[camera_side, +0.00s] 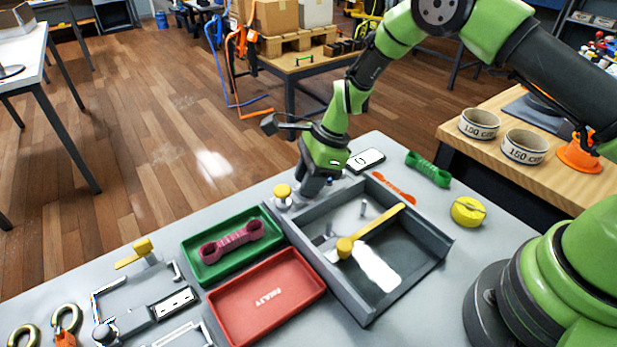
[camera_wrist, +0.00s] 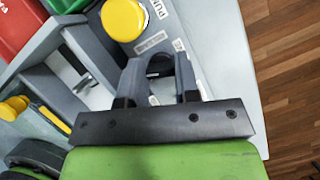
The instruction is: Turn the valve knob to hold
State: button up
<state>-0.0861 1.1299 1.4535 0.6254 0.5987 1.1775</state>
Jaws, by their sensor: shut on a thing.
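The valve knob (camera_wrist: 160,66) looks dark grey and is mostly hidden between my fingers in the wrist view. My gripper (camera_wrist: 158,74) is shut on it, with one finger on each side. Pale printed labels lie on the grey surface around it; one starts with "PU", and the rest are too small or covered to read. In the side view my gripper (camera_side: 311,190) points down at the bench beside the back corner of a grey open box, and its fingers hide the knob there. I cannot tell which label the knob points to.
A yellow round knob (camera_side: 283,191) stands close left of my gripper. The grey box (camera_side: 440,246) holds a yellow-handled lever (camera_side: 375,230). A green tray (camera_side: 205,272) with a purple link and a red tray (camera_side: 268,297) lie left. A white device (camera_side: 366,160) lies behind.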

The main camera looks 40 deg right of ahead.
jog(key=shift+n+g, duration=0.8)
jog(key=shift+n, duration=1.2)
jog(key=o, duration=0.9)
jog(key=v, duration=1)
jog(key=shift+w+d, duration=0.1)
